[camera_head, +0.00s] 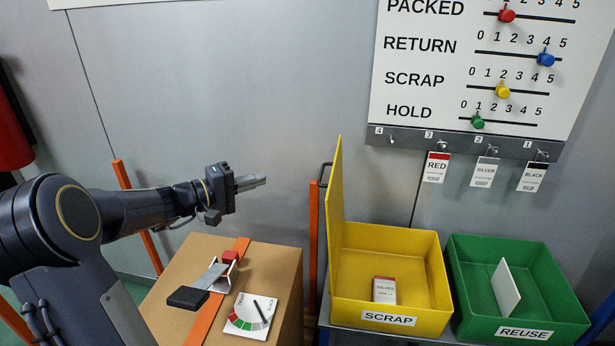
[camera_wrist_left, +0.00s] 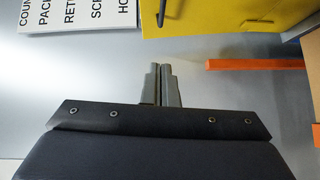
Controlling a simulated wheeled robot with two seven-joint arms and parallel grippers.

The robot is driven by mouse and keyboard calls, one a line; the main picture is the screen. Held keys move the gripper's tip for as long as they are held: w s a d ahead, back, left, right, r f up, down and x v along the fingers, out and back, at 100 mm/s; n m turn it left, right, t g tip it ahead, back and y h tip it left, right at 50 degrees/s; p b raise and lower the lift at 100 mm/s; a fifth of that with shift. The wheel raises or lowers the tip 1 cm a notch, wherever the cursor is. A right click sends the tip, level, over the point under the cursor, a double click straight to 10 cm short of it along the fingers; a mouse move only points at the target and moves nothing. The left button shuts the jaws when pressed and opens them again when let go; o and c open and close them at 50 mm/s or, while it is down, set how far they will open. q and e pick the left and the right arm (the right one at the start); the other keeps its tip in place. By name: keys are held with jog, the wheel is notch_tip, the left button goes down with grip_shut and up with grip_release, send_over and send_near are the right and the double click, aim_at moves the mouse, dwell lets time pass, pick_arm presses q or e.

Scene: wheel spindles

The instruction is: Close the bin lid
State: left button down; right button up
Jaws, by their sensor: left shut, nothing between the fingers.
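The yellow SCRAP bin (camera_head: 432,280) stands on a table, and its yellow lid (camera_head: 336,225) is hinged on the left side and stands upright, open. A dark handle (camera_head: 321,175) sits on the lid's outer face. My right gripper is out of view.
A green REUSE bin (camera_head: 545,312) with a white plate (camera_head: 505,287) stands to the right. A cardboard box (camera_head: 280,265) with a clamp tool and dial card is below my left arm. An orange post (camera_head: 313,245) stands beside the lid. A slider board (camera_head: 480,65) hangs behind.

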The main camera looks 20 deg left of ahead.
pick_arm(q)
jog(key=s+d+p+x, duration=0.1)
jog(key=d+p+x, duration=0.1)
jog(key=x, duration=1)
jog(key=shift+d+f, duration=0.2)
jog(key=shift+d, duration=0.2)
